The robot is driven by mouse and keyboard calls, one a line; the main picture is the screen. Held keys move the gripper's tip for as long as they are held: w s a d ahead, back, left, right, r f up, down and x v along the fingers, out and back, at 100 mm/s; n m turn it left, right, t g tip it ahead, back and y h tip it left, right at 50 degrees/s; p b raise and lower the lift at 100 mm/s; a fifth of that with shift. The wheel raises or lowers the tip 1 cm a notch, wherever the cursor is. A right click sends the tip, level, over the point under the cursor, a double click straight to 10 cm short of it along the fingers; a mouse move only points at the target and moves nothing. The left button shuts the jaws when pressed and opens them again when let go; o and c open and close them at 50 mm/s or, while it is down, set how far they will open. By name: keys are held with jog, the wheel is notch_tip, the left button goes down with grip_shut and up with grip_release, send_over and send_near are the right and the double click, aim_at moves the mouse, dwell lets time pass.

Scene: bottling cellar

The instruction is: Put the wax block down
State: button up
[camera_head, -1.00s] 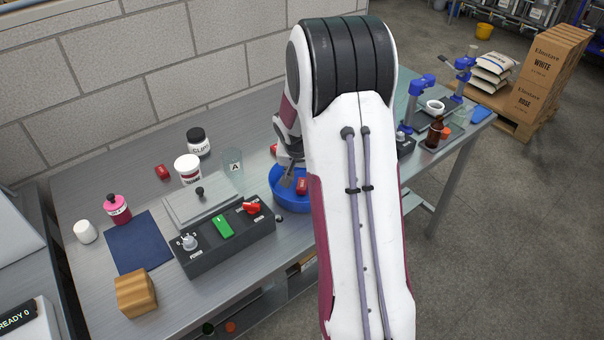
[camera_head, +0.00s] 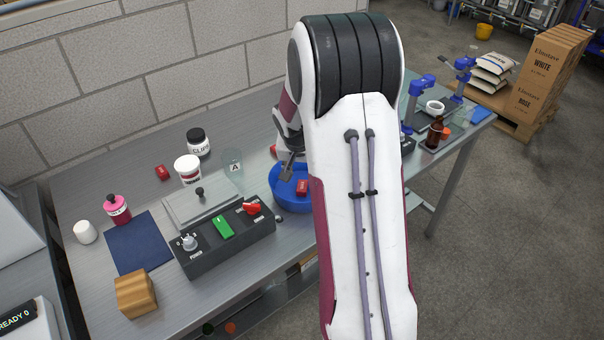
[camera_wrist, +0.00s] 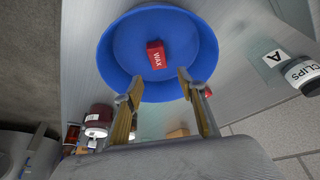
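The red wax block (camera_wrist: 156,54), labelled WAX, lies inside the blue bowl (camera_wrist: 108,50). In the head view the block (camera_head: 302,187) shows in the bowl (camera_head: 290,206) beside my arm. My gripper (camera_wrist: 160,80) is open in the wrist view, its two fingers apart with nothing between them. The fingertips reach over the near rim of the bowl, and the block is beyond them, not touched. In the head view my gripper (camera_head: 287,170) is above the bowl's left side, partly hidden by my arm.
A blue mat (camera_head: 138,243) and a wooden block (camera_head: 135,294) are further left.

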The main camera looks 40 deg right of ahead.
aim_at(303, 189)
notch_tip(303, 189, up, 5)
jog(key=shift+r, duration=0.1)
dwell(0.4)
dwell(0.8)
jog(key=s+a, duration=0.1)
jog(key=s, duration=0.1)
jog(key=s+a+n+g, duration=0.1)
jog(key=s, duration=0.1)
jog(key=s+a+f+n+y, duration=0.1)
jog(key=s+a, duration=0.1)
jog(key=shift+s+g, duration=0.3)
jog(key=shift+g, duration=0.1)
jog(key=s+a+r+n+t+y, duration=0.1)
jog(key=s+a+r+n+t, duration=0.1)
jog(key=s+a+r, duration=0.6)
jog(key=s+a+r+n+t+y, duration=0.1)
jog(key=s+a+r+n, duration=0.4)
jog(key=s+a, duration=0.7)
jog(key=a+r+t, duration=0.1)
jog(key=a+r, duration=0.1)
jog(key=a, duration=0.1)
jog(key=shift+s+a+r, duration=0.3)
jog(key=shift+s+r, duration=0.05)
